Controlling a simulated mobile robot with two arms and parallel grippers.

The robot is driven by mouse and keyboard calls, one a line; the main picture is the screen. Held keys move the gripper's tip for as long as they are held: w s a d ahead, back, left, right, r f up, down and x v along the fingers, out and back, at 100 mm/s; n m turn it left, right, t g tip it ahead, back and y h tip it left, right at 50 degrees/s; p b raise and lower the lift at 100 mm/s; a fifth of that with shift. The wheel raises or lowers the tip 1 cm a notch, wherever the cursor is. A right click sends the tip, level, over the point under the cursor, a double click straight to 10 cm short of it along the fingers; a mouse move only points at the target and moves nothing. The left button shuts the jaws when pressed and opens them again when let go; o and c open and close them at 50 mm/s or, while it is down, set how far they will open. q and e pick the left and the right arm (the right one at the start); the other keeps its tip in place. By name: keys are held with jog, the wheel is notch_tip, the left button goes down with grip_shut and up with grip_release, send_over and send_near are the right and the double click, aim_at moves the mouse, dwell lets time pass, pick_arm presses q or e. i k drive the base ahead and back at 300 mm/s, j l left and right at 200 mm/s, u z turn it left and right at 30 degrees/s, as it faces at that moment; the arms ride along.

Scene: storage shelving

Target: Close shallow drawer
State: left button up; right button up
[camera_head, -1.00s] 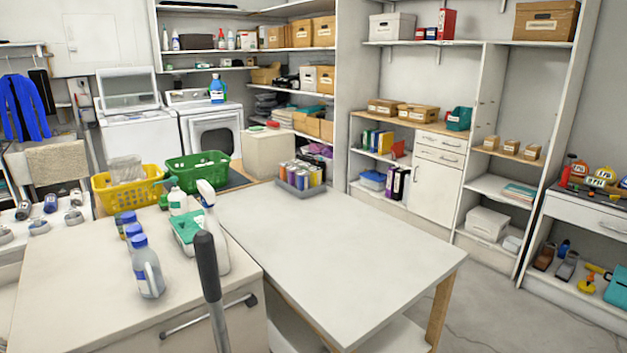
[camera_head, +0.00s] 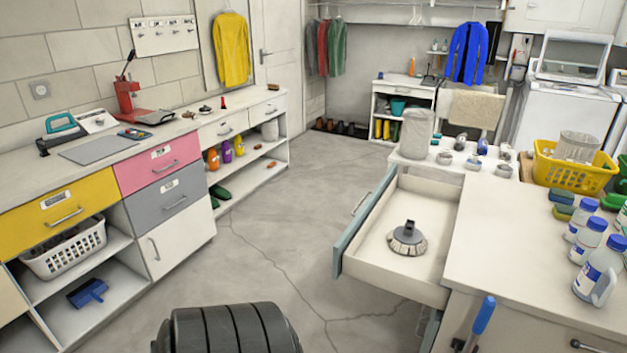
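A shallow drawer (camera_head: 398,267) stands pulled open from the left side of the white workbench at centre right. It has a thin teal front panel (camera_head: 366,222) on its left edge with a handle on the outer face. Its pale inside is in plain view and holds a round grey brush head (camera_head: 407,239) with a dark stub on top. The drawer front stands clear of the bench, facing the open aisle. Neither of my grippers is in view.
The workbench top (camera_head: 490,225) holds several bottles (camera_head: 588,240) and a yellow basket (camera_head: 572,166). A counter with yellow (camera_head: 60,208), pink and grey drawers runs along the left. Concrete floor (camera_head: 275,225) lies open between. A black ribbed object (camera_head: 228,330) fills the bottom centre.

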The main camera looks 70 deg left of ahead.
aim_at(363, 252)
jog(key=k+j+u, duration=0.25)
jog(key=j, duration=0.6)
jog(key=k+j+u, duration=0.25)
jog(key=j, duration=0.6)
jog(key=j+u, duration=0.25)
jog(key=j, duration=0.6)
